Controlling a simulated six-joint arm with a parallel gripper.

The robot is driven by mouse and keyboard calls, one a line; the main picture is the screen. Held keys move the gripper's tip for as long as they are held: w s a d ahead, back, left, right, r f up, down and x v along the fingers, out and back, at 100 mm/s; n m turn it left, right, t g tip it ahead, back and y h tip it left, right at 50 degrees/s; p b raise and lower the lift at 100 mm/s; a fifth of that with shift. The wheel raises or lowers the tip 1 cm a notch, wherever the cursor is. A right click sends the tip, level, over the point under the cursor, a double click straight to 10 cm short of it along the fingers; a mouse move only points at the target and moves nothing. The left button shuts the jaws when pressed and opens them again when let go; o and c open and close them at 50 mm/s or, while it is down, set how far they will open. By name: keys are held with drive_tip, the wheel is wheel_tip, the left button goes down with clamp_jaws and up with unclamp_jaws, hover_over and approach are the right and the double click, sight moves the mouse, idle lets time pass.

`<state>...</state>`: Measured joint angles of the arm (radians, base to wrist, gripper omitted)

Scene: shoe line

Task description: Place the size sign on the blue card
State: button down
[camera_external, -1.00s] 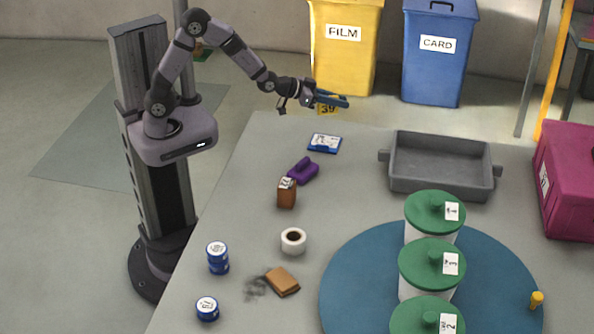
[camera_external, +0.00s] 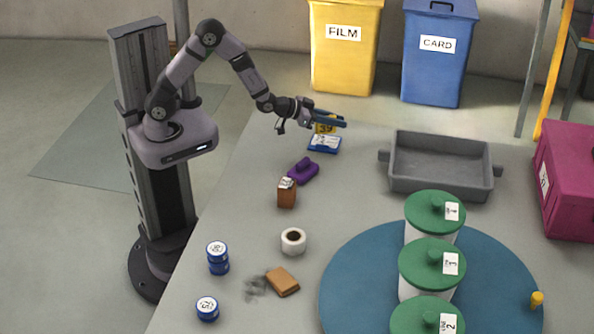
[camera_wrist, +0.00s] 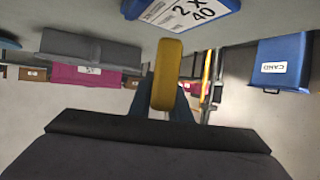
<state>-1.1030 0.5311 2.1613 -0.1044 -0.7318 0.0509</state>
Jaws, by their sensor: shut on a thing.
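The size sign (camera_external: 325,128) is yellow with the number 39. My gripper (camera_external: 328,117) is shut on it and holds it upright over the back left part of the table. In the wrist view the sign (camera_wrist: 167,75) shows edge-on as a yellow bar between my fingers. The blue card (camera_external: 324,145) lies flat on the table, with a white printed face, just below the sign in the external view. In the wrist view the blue card (camera_wrist: 229,6) is cut off by the top edge. I cannot tell whether the sign touches the card.
A purple object (camera_external: 303,171) and a brown box (camera_external: 287,194) stand in front of the card. A grey tray (camera_external: 442,192) is to the right. White pots with green lids (camera_external: 434,212) stand on a blue round mat (camera_external: 350,270). Bare table lies between card and tray.

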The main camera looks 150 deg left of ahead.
drive_tip(key=shift+f+b, duration=0.35)
drive_tip(key=shift+f, duration=1.5)
drive_tip(key=shift+f, duration=0.15)
drive_tip(key=c, duration=1.6)
unclamp_jaws()
drive_tip(key=shift+c, duration=0.2)
drive_tip(key=shift+r, duration=0.3)
drive_tip(key=p+v, duration=0.2)
drive_tip(key=v, duration=0.7)
drive_tip(key=shift+s+d+r, duration=0.15)
drive_tip(key=shift+d+r, duration=0.05)
drive_tip(key=shift+d, duration=0.05)
drive_tip(key=p+v, duration=0.2)
drive_tip(key=p, duration=0.2)
drive_tip(key=shift+d+f, duration=0.1)
